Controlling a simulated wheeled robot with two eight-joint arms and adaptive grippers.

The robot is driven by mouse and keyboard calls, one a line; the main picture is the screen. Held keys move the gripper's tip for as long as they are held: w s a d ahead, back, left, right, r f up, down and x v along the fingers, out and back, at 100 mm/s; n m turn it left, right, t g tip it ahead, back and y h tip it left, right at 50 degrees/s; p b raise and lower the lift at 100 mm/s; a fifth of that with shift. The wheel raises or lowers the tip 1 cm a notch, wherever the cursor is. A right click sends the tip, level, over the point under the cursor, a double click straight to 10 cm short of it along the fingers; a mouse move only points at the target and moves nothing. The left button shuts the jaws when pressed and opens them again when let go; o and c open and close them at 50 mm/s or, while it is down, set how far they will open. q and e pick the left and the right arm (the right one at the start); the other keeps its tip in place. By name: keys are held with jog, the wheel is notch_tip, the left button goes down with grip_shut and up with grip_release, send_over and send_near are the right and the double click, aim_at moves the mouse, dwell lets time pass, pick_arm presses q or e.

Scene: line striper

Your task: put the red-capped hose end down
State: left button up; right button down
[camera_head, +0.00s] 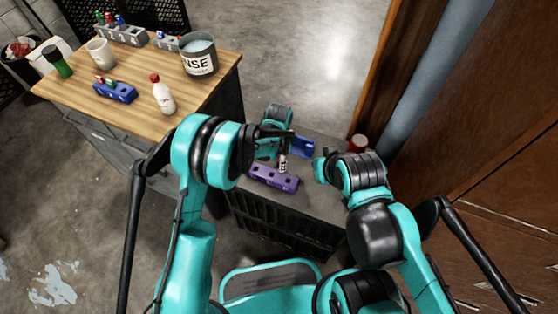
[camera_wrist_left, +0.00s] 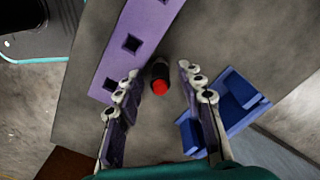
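The red-capped hose end (camera_wrist_left: 160,82) is a short dark cylinder with a red tip, seen from above in the left wrist view. It is beside the purple block with square holes (camera_wrist_left: 139,35), not in one of its holes. My left gripper (camera_wrist_left: 159,78) is open, with one finger on each side of the hose end and a gap to both. In the head view my left gripper (camera_head: 283,163) is over the grey surface behind the purple block (camera_head: 273,179), and the hose end cannot be made out. My right arm's end is near the blue holder; its fingers are hidden.
A blue holder (camera_head: 303,146) stands close behind, right of the left gripper; it also shows in the wrist view (camera_wrist_left: 238,100). The wooden table (camera_head: 140,75) at left holds bottles, mug, bucket and racks.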

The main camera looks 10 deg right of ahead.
pick_arm(q)
notch_tip(320, 180, up, 12)
jog(key=p, duration=0.4)
